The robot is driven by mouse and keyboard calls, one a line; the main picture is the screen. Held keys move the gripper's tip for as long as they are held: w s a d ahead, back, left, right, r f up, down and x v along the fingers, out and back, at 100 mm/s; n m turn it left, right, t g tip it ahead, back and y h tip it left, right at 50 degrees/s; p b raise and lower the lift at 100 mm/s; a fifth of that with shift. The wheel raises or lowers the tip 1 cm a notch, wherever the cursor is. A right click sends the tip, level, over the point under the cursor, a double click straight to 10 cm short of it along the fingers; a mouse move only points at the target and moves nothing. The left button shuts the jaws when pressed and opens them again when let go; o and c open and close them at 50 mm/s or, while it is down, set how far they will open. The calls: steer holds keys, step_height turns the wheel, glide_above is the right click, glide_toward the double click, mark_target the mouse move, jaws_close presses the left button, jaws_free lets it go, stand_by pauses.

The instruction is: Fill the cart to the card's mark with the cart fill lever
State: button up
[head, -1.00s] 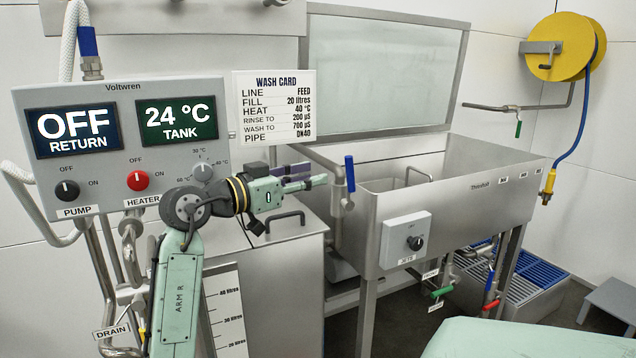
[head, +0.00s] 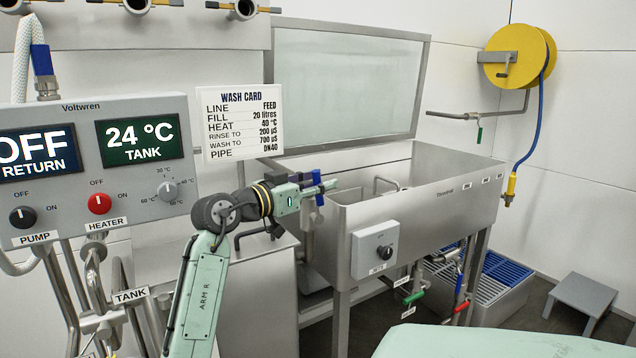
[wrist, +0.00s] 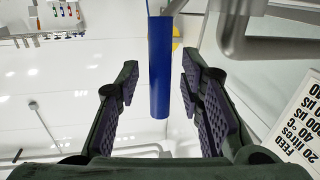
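A blue-handled lever (head: 319,200) stands upright at the left end of the steel sink. I cannot read a label on it. My gripper (head: 326,187) is at this handle, partly covering it in the head view. In the wrist view the blue handle (wrist: 160,65) hangs between the two fingers of my gripper (wrist: 160,88), with clear gaps on both sides; the fingers are open. The wash card (head: 240,125) reads FILL 20 litres. A steel tank body (head: 262,290) is below and behind my arm; no level scale can be read now.
The steel sink (head: 415,215) with a jets knob box (head: 376,250) is right of my gripper. The control panel (head: 95,165) at left shows OFF return and 24 °C tank. Green (head: 414,297) and red (head: 461,307) valve handles are under the sink. A grey step stool (head: 583,298) is at far right.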

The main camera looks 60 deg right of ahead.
steer(key=shift+c, duration=0.6)
jaws_close()
stand_by(0.3)
